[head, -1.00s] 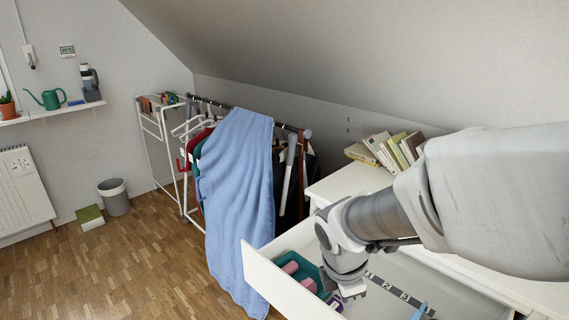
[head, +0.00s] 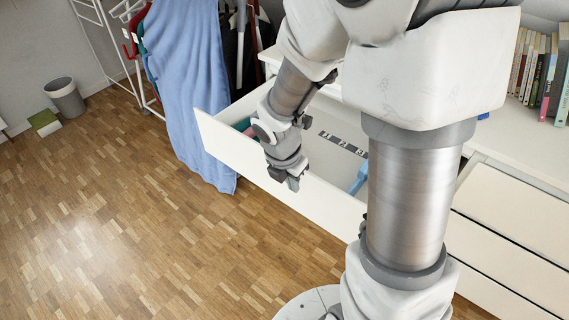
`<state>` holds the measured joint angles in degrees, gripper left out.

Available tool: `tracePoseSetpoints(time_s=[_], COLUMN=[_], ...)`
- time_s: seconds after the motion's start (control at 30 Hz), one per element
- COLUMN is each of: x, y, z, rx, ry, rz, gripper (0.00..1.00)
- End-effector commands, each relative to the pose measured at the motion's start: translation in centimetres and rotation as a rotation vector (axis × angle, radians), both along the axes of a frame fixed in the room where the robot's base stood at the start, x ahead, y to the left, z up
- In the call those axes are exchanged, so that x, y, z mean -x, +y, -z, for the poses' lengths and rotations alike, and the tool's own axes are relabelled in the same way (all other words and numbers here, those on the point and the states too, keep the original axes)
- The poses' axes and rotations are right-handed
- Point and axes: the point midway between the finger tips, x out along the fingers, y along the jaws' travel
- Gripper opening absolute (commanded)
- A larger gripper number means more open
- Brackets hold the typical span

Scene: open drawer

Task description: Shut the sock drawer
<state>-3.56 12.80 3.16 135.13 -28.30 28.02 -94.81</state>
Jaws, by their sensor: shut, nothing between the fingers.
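The open white drawer (head: 225,143) stands pulled out from the white dresser (head: 512,210), its front panel toward the floor. Part of the drawer's inside shows, with a dark numbered strip (head: 341,143), a blue item (head: 358,180) and a bit of teal and pink at the far left end. My arm hides the middle and right of the drawer. My gripper (head: 290,183) is shut and empty. It points down at the front panel's outer side in the picture; I cannot tell whether it touches the panel.
A blue cloth (head: 187,80) hangs from a clothes rack just left of the drawer, close to its left end. Books (head: 545,75) stand on the dresser top at right. A bin (head: 65,97) and a green box (head: 45,122) stand far left. The wooden floor in front is clear.

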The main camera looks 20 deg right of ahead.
Motion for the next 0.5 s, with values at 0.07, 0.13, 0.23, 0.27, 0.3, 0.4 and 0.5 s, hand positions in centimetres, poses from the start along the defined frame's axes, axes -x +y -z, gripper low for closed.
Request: tracePoseSetpoints(time_s=[0.07,0.13,0.23,0.27,0.3,0.4,0.5], x=[-0.2,-0.4,-1.3,-1.6,-1.8,-2.4,-2.7], y=[-0.3,-0.6,-1.8,-2.2,-2.6,-3.3,-3.8], z=[2.2,3.4,3.2,3.2,3.2,3.1,3.1], rx=[0.000,0.000,0.001,0.001,0.000,0.000,0.001], ry=[0.002,0.002,-0.002,-0.002,-0.002,-0.001,-0.001], rz=[0.000,0.000,0.006,0.006,0.007,0.003,0.002], gripper=[0.00,0.00,0.00,0.00,0.00,0.00,0.00])
